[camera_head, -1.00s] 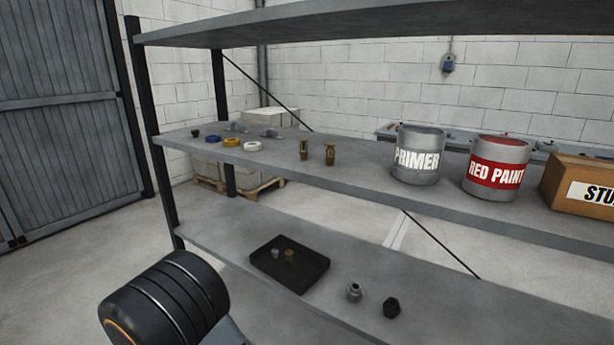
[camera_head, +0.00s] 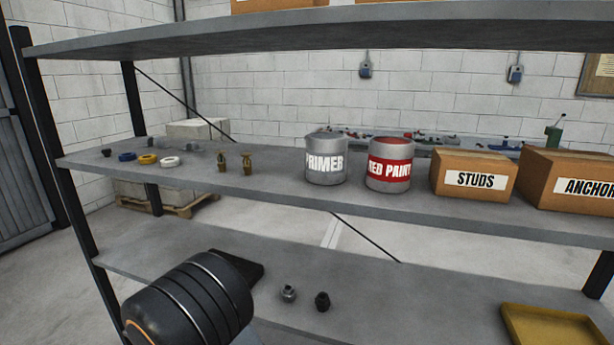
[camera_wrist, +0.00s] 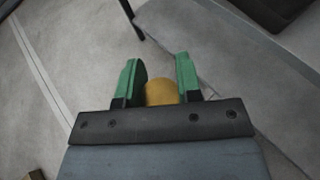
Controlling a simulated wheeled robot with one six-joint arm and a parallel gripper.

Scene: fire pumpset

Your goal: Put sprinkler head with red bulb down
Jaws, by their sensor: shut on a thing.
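In the wrist view my gripper (camera_wrist: 157,66) has two green fingers shut on a brass-yellow piece (camera_wrist: 161,92), which I take to be the sprinkler head. Only a plain rounded part of it shows; no red bulb is visible. The gripper hangs over the grey floor beside a grey shelf edge. In the head view two brass sprinkler heads stand upright on the middle shelf, one at left (camera_head: 221,160) and one at right (camera_head: 247,163). Their bulb colours are too small to tell. My gripper is outside the head view.
On the lower shelf (camera_head: 420,300) are a black tray (camera_head: 250,271) partly behind my arm, two small fittings and a yellow tray (camera_head: 552,328). The middle shelf bears rings, a primer can (camera_head: 326,160), a red paint can (camera_head: 390,165) and boxes (camera_head: 474,175).

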